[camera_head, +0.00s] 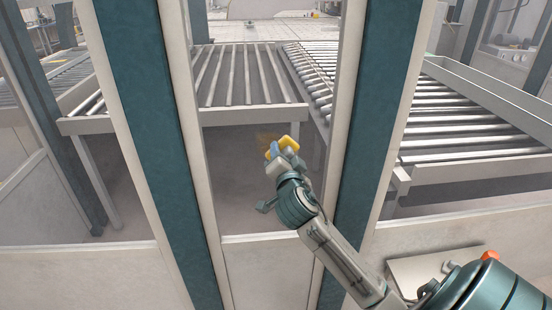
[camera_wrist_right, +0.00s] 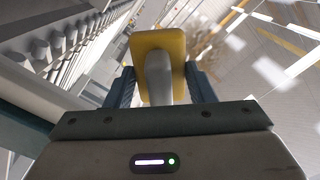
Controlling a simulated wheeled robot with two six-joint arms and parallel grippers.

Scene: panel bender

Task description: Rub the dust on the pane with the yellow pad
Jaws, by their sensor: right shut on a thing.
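The yellow pad (camera_head: 289,142) is held in my right gripper (camera_head: 284,160) in front of the tall pane (camera_head: 235,190) between two teal posts. The right wrist view shows the pad (camera_wrist_right: 143,62) with its pale grey handle between the blue fingers of my right gripper (camera_wrist_right: 160,88). The gripper is shut on this handle. A faint brownish patch (camera_head: 263,137), perhaps the dust, shows just left of and behind the pad. The gripper and pad hide part of that area. I cannot tell whether the pad touches the pane. My left gripper is not in view.
Teal posts (camera_head: 150,110) and (camera_head: 375,120) with pale frames stand on both sides of the pane. Roller conveyors (camera_head: 245,75) and (camera_head: 460,120) lie behind the panes. A pale box-like surface (camera_head: 420,268) is near my right arm at the lower right.

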